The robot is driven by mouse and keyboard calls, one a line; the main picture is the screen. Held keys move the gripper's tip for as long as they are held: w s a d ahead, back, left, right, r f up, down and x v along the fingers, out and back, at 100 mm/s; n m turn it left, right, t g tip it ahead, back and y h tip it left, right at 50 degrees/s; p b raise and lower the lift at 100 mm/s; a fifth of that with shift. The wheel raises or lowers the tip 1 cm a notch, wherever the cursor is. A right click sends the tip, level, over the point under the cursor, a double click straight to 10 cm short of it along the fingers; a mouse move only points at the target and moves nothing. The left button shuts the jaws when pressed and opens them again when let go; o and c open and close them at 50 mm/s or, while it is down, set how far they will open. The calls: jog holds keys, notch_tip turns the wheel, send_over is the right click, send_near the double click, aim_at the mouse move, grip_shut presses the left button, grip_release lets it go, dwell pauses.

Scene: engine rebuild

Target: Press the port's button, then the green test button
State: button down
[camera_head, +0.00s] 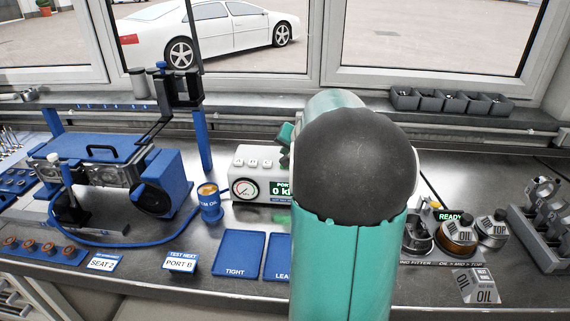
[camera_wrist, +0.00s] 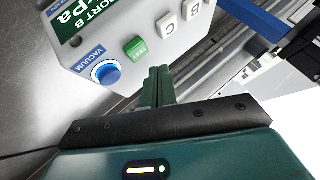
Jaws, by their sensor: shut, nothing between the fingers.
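The test box (camera_head: 249,161) stands at the back of the bench in the head view, with a round gauge, a display reading 0 and a row of white buttons on top. My arm hides its right part. In the wrist view the box (camera_wrist: 118,22) shows the green TEST button (camera_wrist: 136,47), the white C button (camera_wrist: 168,23), the white B button (camera_wrist: 192,9) and a blue VACUUM knob (camera_wrist: 106,73). The display reads PORT B. My gripper (camera_wrist: 158,74) is shut and empty, its tips apart from the buttons in the picture, near TEST. Their height is unclear.
A card (camera_head: 180,262) reads TEST NEXT PORT B. A blue TIGHT tray (camera_head: 239,254) lies in front of the box. A blue engine rig (camera_head: 168,183) with a hose and an orange-topped blue cup (camera_head: 211,204) stand left.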

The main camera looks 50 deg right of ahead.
jog(key=shift+f, duration=0.65)
jog(key=shift+f, duration=0.1)
dwell(1.5)
jog(key=shift+f, duration=0.3)
jog(key=shift+f, duration=0.55)
dwell(0.7)
jog(key=shift+r, duration=0.95)
jog(key=shift+r, duration=2.5)
